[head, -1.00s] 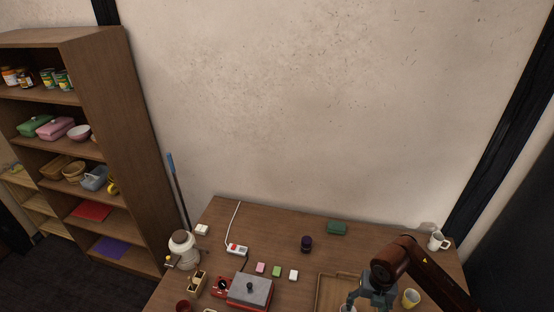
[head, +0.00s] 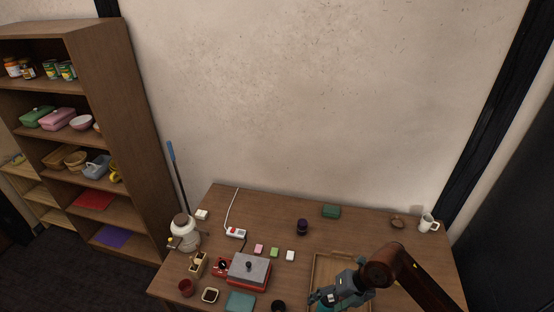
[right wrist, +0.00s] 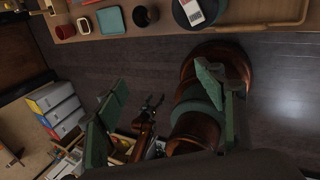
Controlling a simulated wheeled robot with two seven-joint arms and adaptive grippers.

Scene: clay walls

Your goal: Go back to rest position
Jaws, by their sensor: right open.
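My right gripper (head: 328,298) is at the bottom of the head view, in front of and partly over the wooden tray (head: 316,270). Its brown arm comes in from the lower right. In the right wrist view my right gripper (right wrist: 163,95) has its two green-padded fingers wide apart with nothing between them. That view looks past the table's edge to the dark floor. Brown rounded parts, apparently of my own body, show behind the fingers. My left gripper is not seen in the head view.
A shelf (head: 135,140) stands left.

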